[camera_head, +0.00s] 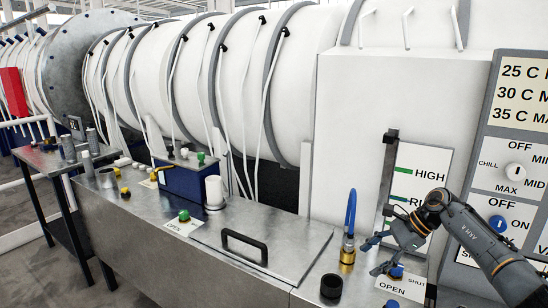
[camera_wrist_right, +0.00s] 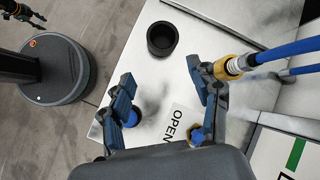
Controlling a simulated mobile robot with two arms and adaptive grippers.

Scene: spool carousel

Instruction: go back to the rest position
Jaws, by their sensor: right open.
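My right gripper (camera_head: 375,256) is open, its two fingers spread above the right end of the metal bench. It also shows in the right wrist view (camera_wrist_right: 165,85), with nothing held between its fingers. A blue knob (camera_head: 396,271) sits close by the gripper, beside the OPEN/SHUT label (camera_head: 402,286); the gripper partly hides this area. At the upper left of the right wrist view, a small dark arm end with fingers, likely my left gripper (camera_wrist_right: 28,14), shows; its opening is too small to tell.
A blue hose on a brass fitting (camera_head: 348,255) stands upright left of the right gripper. A black cup (camera_head: 331,287) is in front of it. A black bench handle (camera_head: 244,245) lies further left. The control panel (camera_head: 517,150) is at the right. Grey floor (camera_head: 45,255) is open at the left.

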